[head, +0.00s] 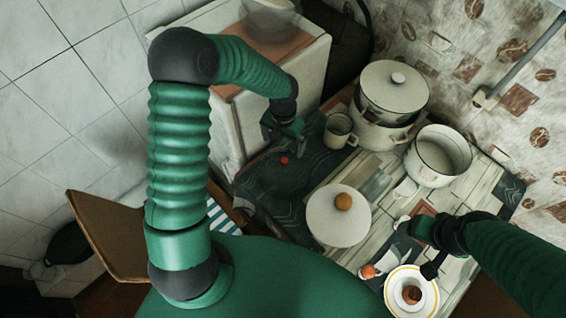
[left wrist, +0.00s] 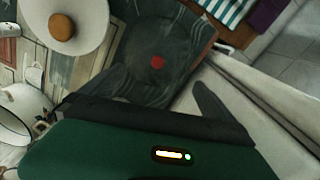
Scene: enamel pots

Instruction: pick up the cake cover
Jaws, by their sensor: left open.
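A red knob-like spot (head: 284,160) sits over a dark wavy-patterned surface left of the pots. A faint rounded outline around it may be a clear cake cover, but its edge is hard to make out. The red spot also shows in the left wrist view (left wrist: 157,62). My left gripper (head: 287,133) is open and empty, just above and beyond the red spot in the head view, apart from it. Its dark fingers show in the left wrist view (left wrist: 165,95). My right gripper (head: 420,243) is near a white plate; its jaw opening is unclear.
A white lid with an orange knob (head: 325,222) lies right of the red spot. A mug (head: 338,130), a lidded pot (head: 392,92) and an open pot (head: 440,155) stand behind. A yellow-rimmed plate (head: 392,296) is in front. A white cabinet (head: 308,78) stands behind my left gripper.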

